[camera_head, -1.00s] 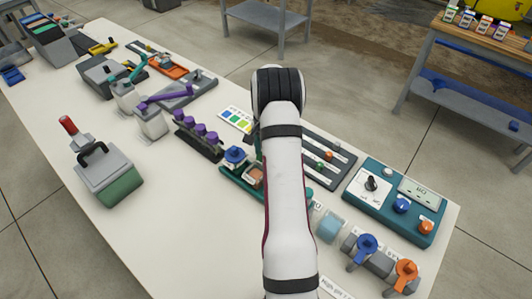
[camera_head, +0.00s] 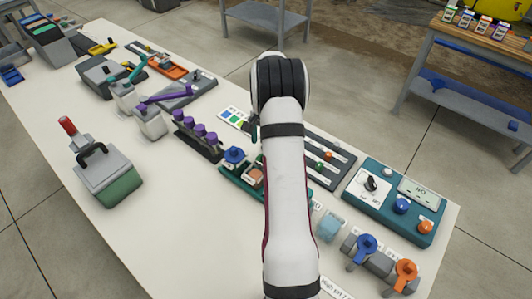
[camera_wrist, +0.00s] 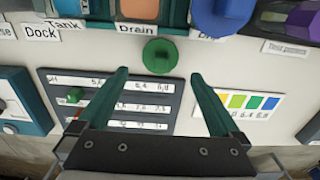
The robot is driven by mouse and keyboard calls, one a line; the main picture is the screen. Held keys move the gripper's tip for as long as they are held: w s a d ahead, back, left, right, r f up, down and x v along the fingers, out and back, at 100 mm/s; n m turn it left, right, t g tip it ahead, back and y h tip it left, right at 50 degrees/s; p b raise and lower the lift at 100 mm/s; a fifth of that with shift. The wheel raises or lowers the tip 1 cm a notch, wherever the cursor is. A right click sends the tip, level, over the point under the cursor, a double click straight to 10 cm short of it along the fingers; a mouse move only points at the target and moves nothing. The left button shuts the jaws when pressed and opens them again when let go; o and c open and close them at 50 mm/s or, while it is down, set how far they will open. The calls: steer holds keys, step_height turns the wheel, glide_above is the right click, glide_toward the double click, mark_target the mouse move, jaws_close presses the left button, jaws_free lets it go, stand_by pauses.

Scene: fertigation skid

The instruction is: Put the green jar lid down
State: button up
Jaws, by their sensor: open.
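The green jar lid (camera_wrist: 160,56) shows in the wrist view as a round disc with a small knob. It appears to rest on the white bench top, just below the "Drain" label. My gripper (camera_wrist: 160,76) is open, with its two green fingers spread apart on either side below the lid. The lid is a little beyond the fingertips in the picture, and nothing is held between them. In the head view my arm hides the lid and most of the gripper.
A dark scale panel (camera_wrist: 110,98) with printed slots lies under the left finger. A colour chart card (camera_wrist: 240,103) lies to the right. A teal rack (camera_head: 236,178) with a blue-capped jar (camera_head: 235,156) stands close by. A teal control box (camera_head: 395,205) is to the right.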

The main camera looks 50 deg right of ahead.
step_height(320, 180, up, 7)
steer(key=s+a+r+n, duration=0.1)
steer(key=a+r+n, duration=0.3)
steer(key=a, duration=0.7)
steer(key=s+a+r+n, duration=0.1)
steer(key=a+r+n, duration=0.1)
steer(key=a+r, duration=0.65)
steer(key=s+a+f+n+y, duration=0.1)
steer(key=s+a+n, duration=0.2)
steer(key=s+a, duration=0.6)
steer(key=s+a+f+n, duration=0.2)
steer(key=s+a+n, duration=0.1)
steer(key=s+a, duration=0.6)
steer(key=shift+a+f+n+y, duration=0.3)
steer(key=shift+a+y, duration=0.1)
steer(key=shift+a, duration=0.25)
